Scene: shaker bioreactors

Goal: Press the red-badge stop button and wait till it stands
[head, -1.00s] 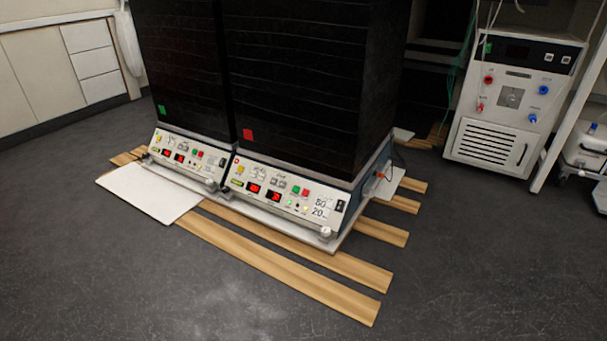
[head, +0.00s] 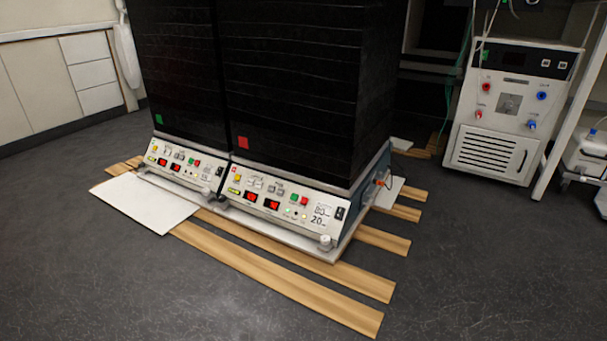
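The shaker with the red badge (head: 243,142) is the right one of two tall black units. Its sloped front panel (head: 262,183) carries red-lit displays (head: 261,200), a green button (head: 294,198) and, just right of it, a red button (head: 304,200). A small light on this panel is lit. The shaker with the green badge (head: 159,119) stands at its left, with a similar panel (head: 168,151) and its own red button (head: 196,163). Panel lettering is mostly too small to read. Neither of my grippers is in view.
The shakers stand low on wooden planks (head: 280,277) that reach out in front. A white board (head: 145,203) lies at front left. A white instrument cabinet (head: 505,115) stands back right, beside a pale frame post (head: 570,125). Dark floor in front is clear.

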